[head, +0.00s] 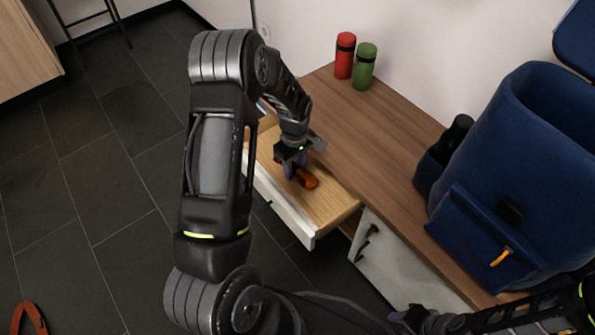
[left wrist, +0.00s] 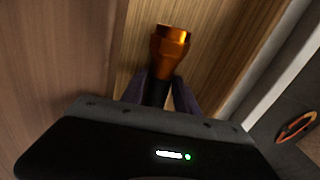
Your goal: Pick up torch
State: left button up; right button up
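The torch (head: 306,179) has an orange head and a dark handle. It is at the open drawer (head: 325,205); I cannot tell whether it touches the drawer floor. In the left wrist view the orange head (left wrist: 169,42) points away from my gripper. My left gripper (head: 292,170) reaches down into the drawer. In the left wrist view its fingers (left wrist: 160,92) lie close against both sides of the dark handle and look shut on it. The handle's rear end is hidden by the gripper body. My right gripper (head: 412,319) is dark and partly seen low in the head view, away from the drawer.
A wooden tabletop (head: 385,125) lies right of the drawer. It bears a red bottle (head: 344,56), a green bottle (head: 364,67) and a large blue backpack (head: 500,165) with a dark bottle in its side pocket. Dark tiled floor (head: 110,200) is open at left.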

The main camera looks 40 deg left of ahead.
aim_at(295, 166)
pick_arm(q)
jog(key=shift+c, duration=0.4)
grip_shut()
jog(key=shift+r, duration=0.1)
notch_tip(295, 166, up, 10)
jog(key=p, duration=0.3)
dwell(0.8)
